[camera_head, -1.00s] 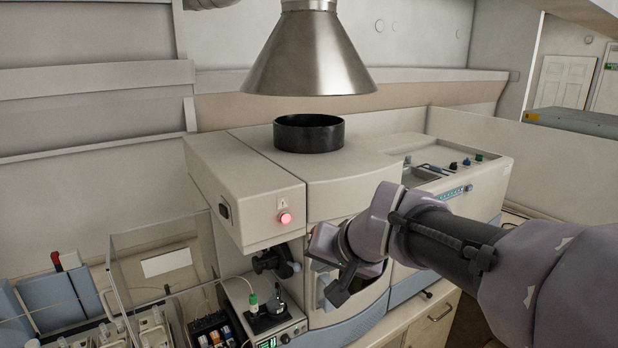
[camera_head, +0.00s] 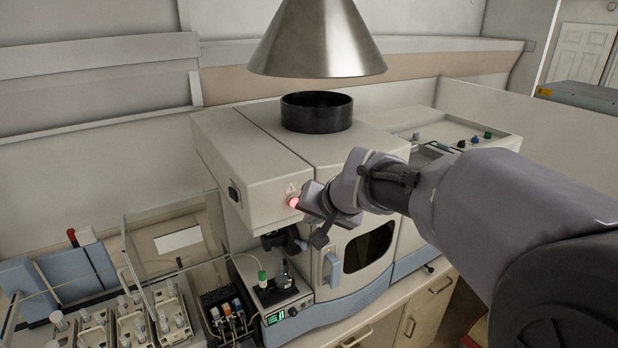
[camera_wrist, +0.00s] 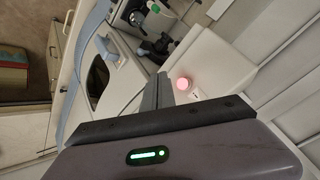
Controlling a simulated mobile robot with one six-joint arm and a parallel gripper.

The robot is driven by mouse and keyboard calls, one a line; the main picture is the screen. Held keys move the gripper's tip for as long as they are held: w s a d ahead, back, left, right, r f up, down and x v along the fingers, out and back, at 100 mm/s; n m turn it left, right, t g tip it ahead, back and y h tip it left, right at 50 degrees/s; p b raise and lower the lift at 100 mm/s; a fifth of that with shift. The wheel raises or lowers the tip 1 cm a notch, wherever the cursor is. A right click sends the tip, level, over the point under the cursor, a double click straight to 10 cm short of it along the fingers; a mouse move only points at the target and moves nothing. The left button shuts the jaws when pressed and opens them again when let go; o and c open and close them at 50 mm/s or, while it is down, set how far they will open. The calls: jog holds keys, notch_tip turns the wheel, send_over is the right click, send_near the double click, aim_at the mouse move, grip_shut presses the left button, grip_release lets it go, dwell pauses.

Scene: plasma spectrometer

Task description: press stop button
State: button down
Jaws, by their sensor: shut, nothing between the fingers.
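The stop button (camera_head: 294,202) is a glowing red-pink round button on the front face of the cream spectrometer (camera_head: 255,185), below a small warning mark. My gripper (camera_head: 304,203) is at its right side in the head view, its end close to the button and covering part of its edge. In the wrist view the button (camera_wrist: 184,84) shows bright pink just past the tips of my shut, empty fingers (camera_wrist: 163,82). I cannot tell whether the fingers touch it.
A metal exhaust hood (camera_head: 318,40) hangs above a black collar (camera_head: 316,112) on the machine's top. A small unit with a green display (camera_head: 277,305) and a clear-walled sampler with racks (camera_head: 120,310) stand below left. The wall behind is clear.

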aim_at(294, 202)
jog(key=shift+w+a+p, duration=0.2)
jog(key=shift+w+a, duration=0.25)
jog(key=shift+w, duration=0.2)
jog(key=shift+w+a+p, duration=0.15)
jog(key=shift+w+a, duration=0.3)
jog(key=shift+w, duration=0.2)
jog(key=shift+w, duration=0.1)
dwell(1.0)
jog(key=shift+w+a, duration=0.25)
jog(key=shift+w+a, duration=0.25)
jog(key=shift+w, duration=0.1)
dwell(0.7)
jog(key=shift+d, duration=0.1)
jog(key=shift+s+d+b, duration=0.4)
jog(key=shift+s+b, duration=0.1)
jog(key=shift+s, duration=0.2)
